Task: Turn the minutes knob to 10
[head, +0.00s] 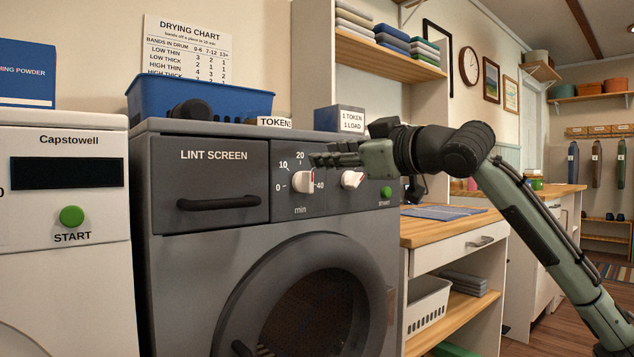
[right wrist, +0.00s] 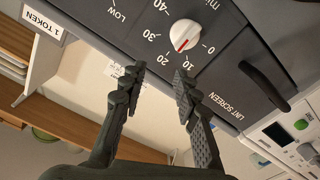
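The minutes knob (head: 303,181) is a white dial with a red mark on the grey dryer's panel, above "min". Its scale shows 0, 10, 20 and 40 in the head view. In the right wrist view the knob (right wrist: 184,34) is fully visible, and 30 shows too. Its red mark lies on the side of the scale's middle numbers; I cannot tell the exact value. My right gripper (head: 318,160) is in front of the panel, a little above and right of the knob. Its fingertips (right wrist: 158,72) are apart with nothing between them, not around the knob. My left gripper is out of view.
A second white knob (head: 352,179) and a green start button (head: 386,192) are right of the minutes knob. The lint screen handle (head: 218,203) juts out at left. A blue bin (head: 200,101) and a token box (head: 340,119) stand on the dryer.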

